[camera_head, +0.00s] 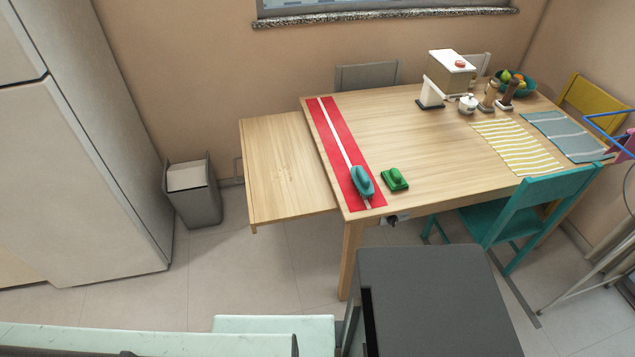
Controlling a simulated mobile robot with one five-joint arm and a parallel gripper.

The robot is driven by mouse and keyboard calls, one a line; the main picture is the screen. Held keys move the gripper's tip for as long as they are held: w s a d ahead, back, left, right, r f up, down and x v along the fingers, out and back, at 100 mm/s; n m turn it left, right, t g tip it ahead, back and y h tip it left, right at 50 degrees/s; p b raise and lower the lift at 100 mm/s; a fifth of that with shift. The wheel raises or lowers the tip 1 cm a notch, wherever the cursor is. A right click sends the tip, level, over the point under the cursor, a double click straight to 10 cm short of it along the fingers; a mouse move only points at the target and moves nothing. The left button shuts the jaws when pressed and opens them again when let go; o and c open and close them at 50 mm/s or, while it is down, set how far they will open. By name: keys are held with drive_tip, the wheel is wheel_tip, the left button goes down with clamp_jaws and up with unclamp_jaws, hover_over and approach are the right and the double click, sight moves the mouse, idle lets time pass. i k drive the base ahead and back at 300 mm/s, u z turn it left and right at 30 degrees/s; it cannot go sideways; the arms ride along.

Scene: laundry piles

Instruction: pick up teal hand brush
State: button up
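The teal hand brush (363,181) lies on the red runner with a white stripe (331,137), near the front-left corner of the wooden table (420,150). A green hand brush (395,179) lies just right of it on the bare wood, with a small gap between the two. Both brushes have their handles up. My gripper is not in view.
A teal chair (520,210) is at the front right. A dark grey box-like surface (430,300) fills the lower middle. A grey bin (192,190) stands by the fridge (80,190). Floor shows at left.

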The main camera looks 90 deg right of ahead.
sight(362, 181)
drive_tip(key=z, duration=0.05)
drive_tip(key=i, duration=0.8)
drive_tip(key=z, duration=2.5)
